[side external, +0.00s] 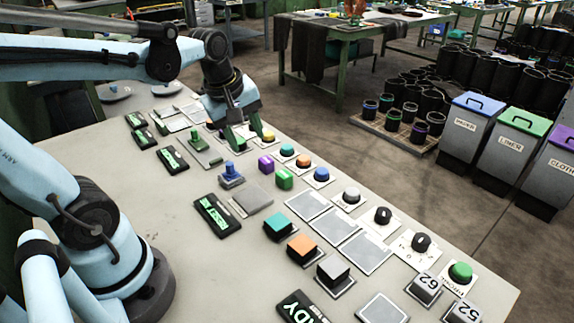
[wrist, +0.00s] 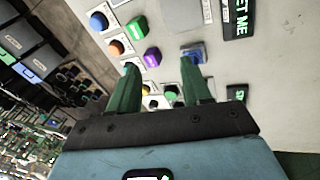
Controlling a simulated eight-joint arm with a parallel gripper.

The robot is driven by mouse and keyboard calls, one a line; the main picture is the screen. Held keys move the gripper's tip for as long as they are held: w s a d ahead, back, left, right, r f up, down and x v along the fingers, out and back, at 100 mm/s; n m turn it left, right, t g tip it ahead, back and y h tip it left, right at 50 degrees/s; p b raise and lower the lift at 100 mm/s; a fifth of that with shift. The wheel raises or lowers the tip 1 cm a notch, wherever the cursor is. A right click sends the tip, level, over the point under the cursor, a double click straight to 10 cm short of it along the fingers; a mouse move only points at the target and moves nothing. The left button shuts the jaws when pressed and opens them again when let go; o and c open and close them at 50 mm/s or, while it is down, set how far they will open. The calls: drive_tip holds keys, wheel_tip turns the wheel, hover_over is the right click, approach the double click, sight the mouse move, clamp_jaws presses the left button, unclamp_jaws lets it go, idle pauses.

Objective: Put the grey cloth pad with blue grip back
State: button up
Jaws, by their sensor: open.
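A small blue grip (side external: 230,169) stands up from a bluish base on the table, beside a flat grey square (side external: 251,201). I take it for the pad's grip; I cannot tell whether its base is cloth. In the wrist view the blue piece (wrist: 194,52) shows at the tip of the right finger; contact cannot be told. My gripper (side external: 243,141) is open, with green fingers pointing down, beyond the blue piece in the side view. In the wrist view nothing is clasped between the fingertips (wrist: 159,65); a purple block (wrist: 152,56) shows in the gap.
A purple block (side external: 266,165) and a green block (side external: 284,178) stand close by. A grey-green plate with a green knob (side external: 204,150) lies to the left. Coloured buttons line the table's far edge, and dark display panels (side external: 217,215) line the near side. Labelled bins (side external: 468,122) stand beyond the table.

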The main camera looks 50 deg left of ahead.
drive_tip(key=s+d+f+m+t, duration=0.1)
drive_tip(key=d+m+t, duration=0.2)
drive_tip(key=d+m, duration=0.4)
drive_tip(key=m, duration=0.8)
drive_tip(key=shift+s+d+m+t+h, duration=0.25)
drive_tip(key=shift+s+m+t+h, duration=0.05)
drive_tip(key=shift+m+t+h, duration=0.1)
